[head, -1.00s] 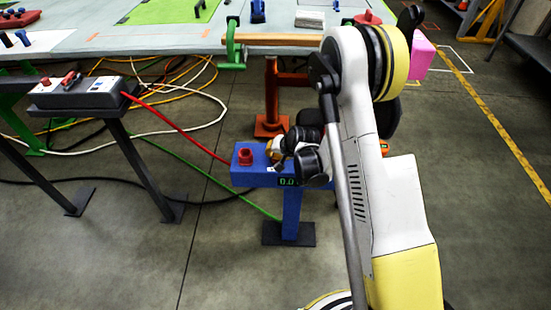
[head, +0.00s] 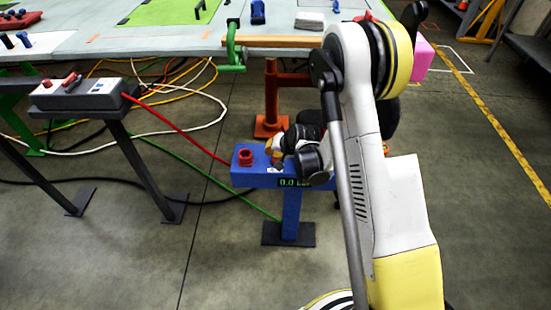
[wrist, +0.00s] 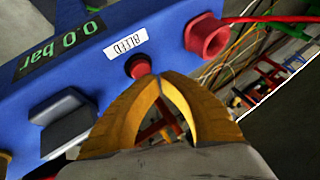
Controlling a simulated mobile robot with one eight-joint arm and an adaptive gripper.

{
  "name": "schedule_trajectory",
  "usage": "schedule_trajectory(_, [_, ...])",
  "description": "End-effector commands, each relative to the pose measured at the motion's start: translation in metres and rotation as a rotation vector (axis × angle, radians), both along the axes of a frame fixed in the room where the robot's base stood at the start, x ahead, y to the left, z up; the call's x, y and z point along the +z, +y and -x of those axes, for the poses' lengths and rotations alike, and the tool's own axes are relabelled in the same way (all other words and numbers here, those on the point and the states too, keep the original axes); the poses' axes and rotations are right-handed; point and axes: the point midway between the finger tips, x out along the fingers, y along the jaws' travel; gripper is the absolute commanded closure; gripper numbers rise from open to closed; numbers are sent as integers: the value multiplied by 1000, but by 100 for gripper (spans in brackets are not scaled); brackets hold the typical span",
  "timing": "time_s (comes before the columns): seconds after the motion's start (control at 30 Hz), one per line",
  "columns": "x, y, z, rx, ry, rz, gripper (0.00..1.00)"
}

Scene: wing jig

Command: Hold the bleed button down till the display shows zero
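The blue bleed unit (head: 263,180) stands on a post in the head view. Its display (wrist: 62,50) reads 0.0 bar in green in the wrist view. It also shows in the head view (head: 292,183), its right end covered by my arm. The red bleed button (wrist: 138,65) sits beside the white BLEED label (wrist: 126,42). My gripper (wrist: 157,77) has its yellow fingertips together with nothing between them. The tips overlap the button's lower right edge in the wrist view; I cannot tell whether they touch or press it.
A red hose socket (wrist: 207,38) sits right of the button, with a red hose running off. A grey block (wrist: 66,122) protrudes from the unit's face. In the head view, a worktable (head: 120,38) lies behind, and a grey box (head: 78,96) stands left. Hoses cross the floor.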

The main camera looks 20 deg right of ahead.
Motion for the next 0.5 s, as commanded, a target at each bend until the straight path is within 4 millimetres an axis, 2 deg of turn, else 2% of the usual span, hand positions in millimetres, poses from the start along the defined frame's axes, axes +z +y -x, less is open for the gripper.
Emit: schedule_trajectory(0.5, [9,0,0,0,0,0,100])
